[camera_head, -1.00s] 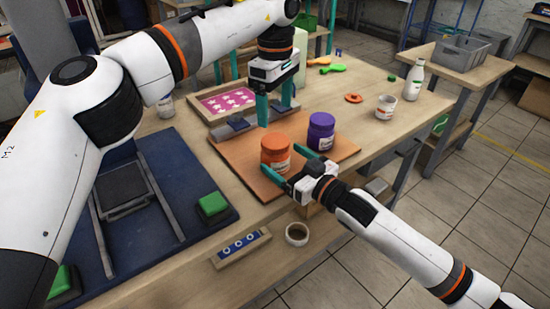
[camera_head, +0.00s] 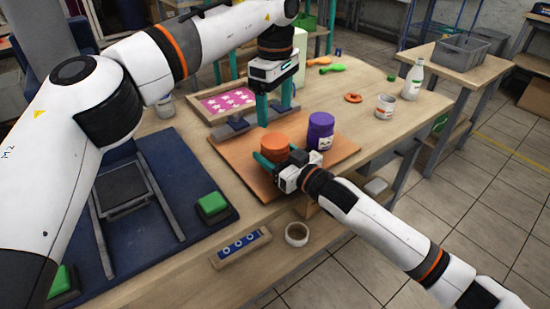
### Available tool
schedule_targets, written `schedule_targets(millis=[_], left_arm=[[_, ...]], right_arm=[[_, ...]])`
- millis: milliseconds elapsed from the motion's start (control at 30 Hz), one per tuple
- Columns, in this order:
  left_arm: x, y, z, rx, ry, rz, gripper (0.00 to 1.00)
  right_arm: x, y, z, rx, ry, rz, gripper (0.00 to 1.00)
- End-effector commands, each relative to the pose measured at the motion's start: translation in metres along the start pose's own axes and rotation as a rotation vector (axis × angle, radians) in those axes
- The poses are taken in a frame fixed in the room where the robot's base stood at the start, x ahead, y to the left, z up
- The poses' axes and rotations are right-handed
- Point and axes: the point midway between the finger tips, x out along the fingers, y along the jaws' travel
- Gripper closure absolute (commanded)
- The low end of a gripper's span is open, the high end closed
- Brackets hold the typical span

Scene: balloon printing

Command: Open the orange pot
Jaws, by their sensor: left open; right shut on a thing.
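The orange pot (camera_head: 273,144) with its orange lid stands upright on the brown board (camera_head: 235,152). My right gripper (camera_head: 272,163) is shut on the orange pot, low on its near side, and hides much of its body. My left gripper (camera_head: 274,110) is open and empty, pointing down behind and above the orange pot, apart from it. The purple pot (camera_head: 320,130) stands upright on the board just right of the orange pot, with its lid on.
A pink star-pattern screen frame (camera_head: 226,101) lies behind the board. A blue press base (camera_head: 140,220) with green buttons is at the left. A tape ring (camera_head: 297,234) lies at the front edge. A white cup (camera_head: 385,106) and a bottle (camera_head: 413,80) stand at the right.

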Motion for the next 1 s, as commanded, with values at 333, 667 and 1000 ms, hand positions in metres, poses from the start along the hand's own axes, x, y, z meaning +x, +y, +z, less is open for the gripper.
schedule_targets(millis=[333,667,1000], left_arm=[[0.000,0.000,0.000,0.156,0.001,0.001,0.23],[0.000,0.000,0.000,0.657,0.001,0.000,0.23],[0.020,0.000,0.001,0.789,0.001,0.003,0.23]], right_arm=[[0.000,0.000,0.000,0.000,0.000,0.000,1.00],[0.000,0.000,0.000,0.000,0.000,0.000,1.00],[0.000,0.000,0.000,0.000,0.000,0.000,1.00]])
